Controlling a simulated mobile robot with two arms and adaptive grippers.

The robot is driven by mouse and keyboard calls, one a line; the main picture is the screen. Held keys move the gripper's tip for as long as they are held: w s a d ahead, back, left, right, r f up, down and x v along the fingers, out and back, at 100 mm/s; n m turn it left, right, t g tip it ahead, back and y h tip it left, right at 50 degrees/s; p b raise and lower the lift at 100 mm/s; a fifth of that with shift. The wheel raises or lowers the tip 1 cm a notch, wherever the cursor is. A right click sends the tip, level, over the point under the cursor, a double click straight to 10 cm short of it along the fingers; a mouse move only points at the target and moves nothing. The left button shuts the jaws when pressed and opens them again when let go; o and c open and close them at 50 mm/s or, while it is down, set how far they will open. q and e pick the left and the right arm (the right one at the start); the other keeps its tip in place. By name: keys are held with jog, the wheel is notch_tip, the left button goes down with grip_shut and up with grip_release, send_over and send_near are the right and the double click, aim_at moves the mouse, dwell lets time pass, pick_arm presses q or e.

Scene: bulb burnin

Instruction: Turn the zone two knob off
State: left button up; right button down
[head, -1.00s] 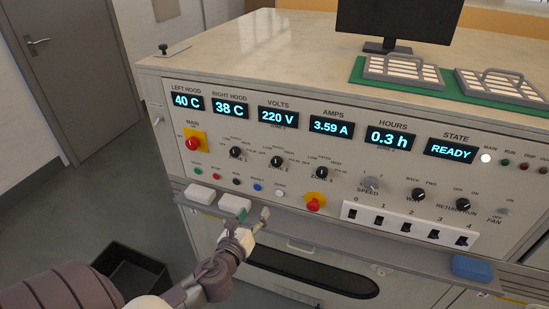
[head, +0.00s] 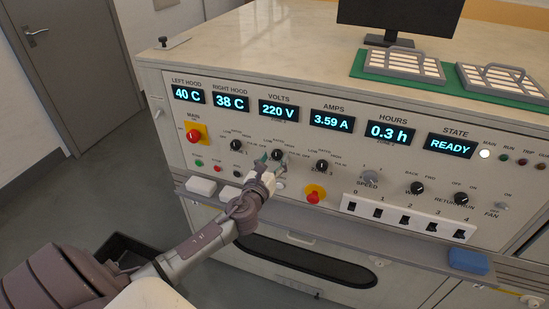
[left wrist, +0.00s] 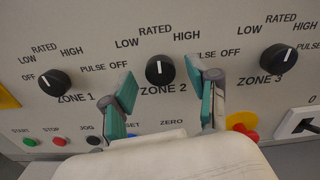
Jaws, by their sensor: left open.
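The zone two knob (head: 277,155) is a round black dial on the panel's middle row. It also shows in the left wrist view (left wrist: 160,70), its white mark pointing about straight up, toward RATED. Its OFF label (left wrist: 114,66) is at its left. My left gripper (head: 273,160) is open, its teal-padded fingers just below the knob in the head view. In the left wrist view the fingers (left wrist: 165,98) stand left and right of the knob, with nothing between them. I cannot tell how far the tips are from the panel. My right gripper is not in view.
The zone one knob (left wrist: 53,84) and zone three knob (left wrist: 279,58) flank it closely. Small push buttons (left wrist: 62,141) run below. A red knob on yellow (head: 314,194) and a switch strip (head: 405,219) are lower right. A ledge (head: 330,215) juts out beneath the panel.

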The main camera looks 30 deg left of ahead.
pick_arm(q)
jog(key=shift+w+a, duration=0.1)
jog(key=shift+w, duration=0.3)
jog(key=shift+c, duration=0.4)
grip_shut()
